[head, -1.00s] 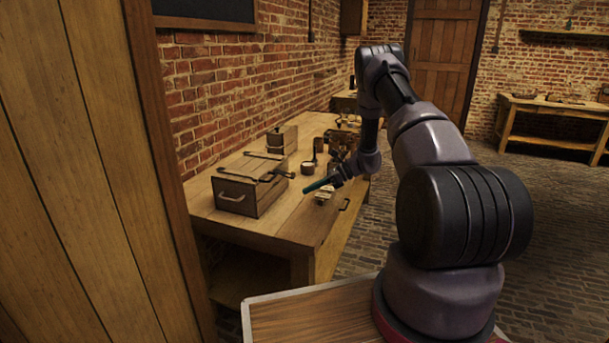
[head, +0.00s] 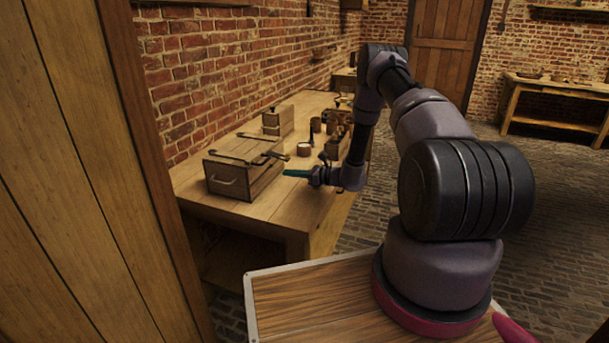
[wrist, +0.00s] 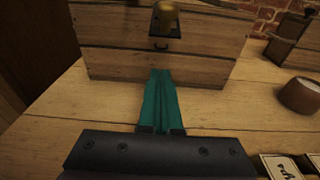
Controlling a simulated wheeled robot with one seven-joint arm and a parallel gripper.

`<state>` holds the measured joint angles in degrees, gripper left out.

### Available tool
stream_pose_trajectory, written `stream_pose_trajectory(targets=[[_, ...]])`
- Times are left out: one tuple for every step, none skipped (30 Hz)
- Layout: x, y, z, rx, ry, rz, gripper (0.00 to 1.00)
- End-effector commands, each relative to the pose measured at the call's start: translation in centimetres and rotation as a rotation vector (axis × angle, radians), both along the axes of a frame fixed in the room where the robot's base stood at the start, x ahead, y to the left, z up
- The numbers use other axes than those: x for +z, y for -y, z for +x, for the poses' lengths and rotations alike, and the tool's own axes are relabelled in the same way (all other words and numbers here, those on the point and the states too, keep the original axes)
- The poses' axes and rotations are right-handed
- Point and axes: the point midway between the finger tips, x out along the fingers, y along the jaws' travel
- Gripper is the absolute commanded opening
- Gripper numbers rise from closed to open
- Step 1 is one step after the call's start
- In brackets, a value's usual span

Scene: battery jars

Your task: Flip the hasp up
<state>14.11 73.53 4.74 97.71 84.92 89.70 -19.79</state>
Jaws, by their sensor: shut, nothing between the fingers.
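The wooden box (head: 238,173) with dark straps on its lid stands on the workbench, left of my gripper. In the wrist view its plank front (wrist: 120,62) is straight ahead. The hasp (wrist: 165,22) is a dark plate with a brassy rounded part, hanging over the upper middle of that front. A small dark staple (wrist: 160,46) shows just below it. My gripper (wrist: 161,74) has teal fingers, shut together and empty. The fingertips point at the box front, below the hasp, and seem apart from it. The gripper also shows in the head view (head: 287,173), beside the box's right side.
The workbench (head: 200,200) has bare wood in front of the box. A smaller wooden box (head: 279,121) stands behind. A round pot (wrist: 302,96) and printed cards (wrist: 284,167) lie to the right in the wrist view. A brick wall (head: 200,60) runs behind the bench.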

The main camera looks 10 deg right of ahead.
Motion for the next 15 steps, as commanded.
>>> stream_pose_trajectory(targets=[[1.3,0.6,-0.1,-0.003,0.003,-0.003,0.0],[1.7,0.7,-0.2,-0.004,0.002,-0.003,0.0],[2.2,0.8,-0.3,-0.004,0.003,-0.002,0.0],[2.5,0.8,-0.3,-0.004,0.001,-0.002,0.0],[2.8,0.9,-0.4,-0.004,0.002,-0.001,0.0],[3.2,0.9,-0.4,-0.003,0.002,-0.001,0.0],[3.4,1.0,-0.4,-0.003,0.002,-0.001,0.0],[3.5,1.0,-0.4,-0.003,0.002,-0.001,0.0],[3.7,1.0,-0.5,-0.003,0.002,-0.001,0.0],[3.7,1.0,-0.5,-0.003,0.001,-0.001,0.0],[3.8,1.0,-0.5,-0.003,0.001,-0.002,0.0],[3.8,1.1,-0.6,-0.003,0.001,-0.002,0.0],[3.8,1.1,-0.6,-0.003,0.001,-0.002,0.0],[3.8,1.1,-0.6,-0.003,0.001,-0.002,0.0],[3.8,1.1,-0.5,-0.003,0.001,-0.002,0.0]])
